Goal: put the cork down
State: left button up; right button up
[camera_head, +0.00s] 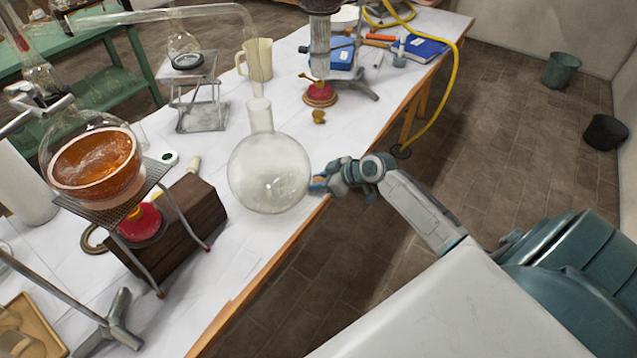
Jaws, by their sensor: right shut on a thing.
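My right gripper (322,183) is at the table's right edge, just right of the round glass flask. It is shut on a small tan thing, which I take to be the cork (319,178). The fingers hide most of the cork, and I cannot tell whether it touches the table. My left gripper is not in view.
The clear round flask (270,175) stands close by the gripper. A small brass-coloured piece (318,117) lies beyond it. A burner with a red base (320,94) and blue books (425,47) stand farther back. An orange-filled flask (95,165) sits at left. White tabletop (345,125) shows bare behind the gripper.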

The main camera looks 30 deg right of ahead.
jog(key=s+d+b, duration=0.1)
jog(key=s+d, duration=0.9)
jog(key=s, duration=0.5)
jog(key=shift+r, duration=0.2)
